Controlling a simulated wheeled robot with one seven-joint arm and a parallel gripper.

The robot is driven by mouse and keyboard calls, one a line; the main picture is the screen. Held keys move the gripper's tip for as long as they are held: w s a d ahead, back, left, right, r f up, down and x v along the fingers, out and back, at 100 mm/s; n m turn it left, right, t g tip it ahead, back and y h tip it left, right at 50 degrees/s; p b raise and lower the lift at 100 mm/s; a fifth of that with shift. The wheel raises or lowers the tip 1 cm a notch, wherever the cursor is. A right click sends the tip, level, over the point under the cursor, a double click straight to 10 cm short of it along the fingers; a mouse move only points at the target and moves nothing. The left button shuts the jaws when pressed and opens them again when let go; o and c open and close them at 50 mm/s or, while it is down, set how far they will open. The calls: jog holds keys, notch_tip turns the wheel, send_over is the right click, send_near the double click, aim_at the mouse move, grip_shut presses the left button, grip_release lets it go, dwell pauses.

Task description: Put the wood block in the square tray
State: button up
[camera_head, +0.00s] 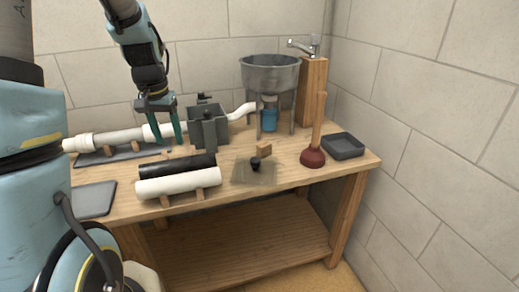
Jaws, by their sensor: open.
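The square tray (343,152) is dark grey, shallow and looks empty, near the table's right end. My gripper (166,138) is open and points down at the left, in front of the white pipe, well left of the block. Nothing shows between its fingers.
A plunger (313,157) stands between block and tray. A metal basin on legs (270,75) and a wooden post with a tap (312,90) stand behind. A grey vise-like box (208,128), black and white pipes (178,183) and a flat grey plate (93,200) occupy the left.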

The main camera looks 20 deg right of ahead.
jog(key=w+d+f+m, duration=0.1)
jog(key=w+d+m, duration=0.2)
jog(key=d, duration=0.6)
jog(key=w+d+f+m, duration=0.15)
jog(key=w+d, duration=0.25)
jog(key=d, duration=0.5)
jog(key=m+p, duration=0.3)
jog(key=m, duration=0.2)
send_over(264, 144)
jog(key=shift+g+h, duration=0.3)
jog(key=shift+g, duration=0.1)
notch_tip(264, 144, down, 8)
jog(key=shift+a+r, duration=0.15)
jog(key=shift+r, duration=0.1)
jog(key=shift+n, duration=0.25)
jog(key=shift+f+p, duration=1.25)
jog(key=shift+f, duration=1.6)
jog(key=shift+c, duration=0.2)
grip_shut()
